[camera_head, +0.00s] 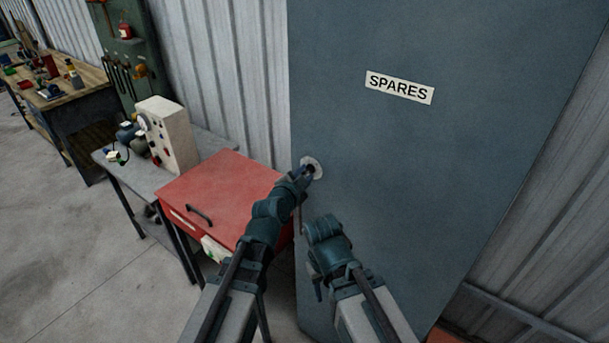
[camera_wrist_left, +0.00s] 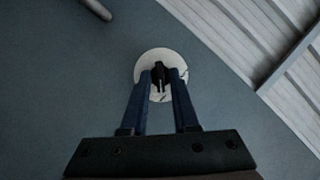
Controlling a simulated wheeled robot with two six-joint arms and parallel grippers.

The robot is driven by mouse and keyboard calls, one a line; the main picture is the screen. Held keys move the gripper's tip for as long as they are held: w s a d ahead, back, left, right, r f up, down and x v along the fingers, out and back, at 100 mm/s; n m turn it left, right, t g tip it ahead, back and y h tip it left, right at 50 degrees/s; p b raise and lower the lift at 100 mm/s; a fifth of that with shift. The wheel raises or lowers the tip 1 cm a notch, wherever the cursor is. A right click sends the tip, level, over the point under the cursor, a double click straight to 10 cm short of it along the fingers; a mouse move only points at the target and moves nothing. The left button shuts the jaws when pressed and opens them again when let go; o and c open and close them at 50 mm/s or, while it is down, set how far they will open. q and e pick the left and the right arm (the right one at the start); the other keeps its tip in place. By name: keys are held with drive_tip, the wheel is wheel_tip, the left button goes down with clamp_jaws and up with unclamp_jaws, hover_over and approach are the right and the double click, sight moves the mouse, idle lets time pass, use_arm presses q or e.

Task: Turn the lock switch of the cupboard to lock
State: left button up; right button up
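The tall grey-blue cupboard (camera_head: 430,170) has a SPARES label (camera_head: 399,88). Its lock is a round pale plate (camera_head: 318,165) near the door's left edge. In the left wrist view the lock switch (camera_wrist_left: 160,76) is a small black knob with a light mark, on the pale plate (camera_wrist_left: 152,58). My left gripper (camera_head: 306,174) is at the lock. In the left wrist view its two blue fingers (camera_wrist_left: 163,82) stand on either side of the knob, with pale plate showing between them. My right arm (camera_head: 326,232) is folded low before the door; its fingers cannot be made out.
A red box (camera_head: 222,190) with a black handle sits on a grey table (camera_head: 218,138) left of the cupboard, close to my left arm. A beige control box (camera_head: 168,133) stands behind it. A bar-like handle (camera_wrist_left: 97,9) shows in the left wrist view. Floor at left is clear.

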use_arm(q)
clamp_jaws()
drive_tip(key=shift+a+r+n+g+h+p, duration=0.15)
drive_tip(key=shift+n+g+h+p, duration=0.35)
drive_tip(key=shift+n+g+p, duration=0.5)
drive_tip(key=n, duration=0.1)
drive_tip(key=n+h, duration=0.1)
drive_tip(key=n, duration=0.1)
drive_tip(key=shift+w+a+g+h+p, duration=0.1)
drive_tip(key=shift+w+g+h+p, duration=0.05)
drive_tip(key=shift+g+h+p, duration=0.2)
drive_tip(key=n+g+h, duration=0.1)
drive_tip(key=n, duration=0.2)
drive_tip(key=shift+w+a+h+b, duration=0.1)
drive_tip(key=shift+h+b, duration=0.25)
drive_tip(key=n, duration=0.1)
drive_tip(key=n+g+h+b, duration=0.1)
drive_tip(key=n, duration=0.1)
drive_tip(key=shift+a+f+h, duration=0.1)
drive_tip(key=shift+f+h, duration=0.15)
drive_tip(key=shift+h, duration=0.05)
drive_tip(key=shift+n+h+b, duration=0.3)
drive_tip(key=shift+n+b, duration=0.2)
drive_tip(key=shift+n, duration=0.1)
drive_tip(key=shift+r, duration=0.1)
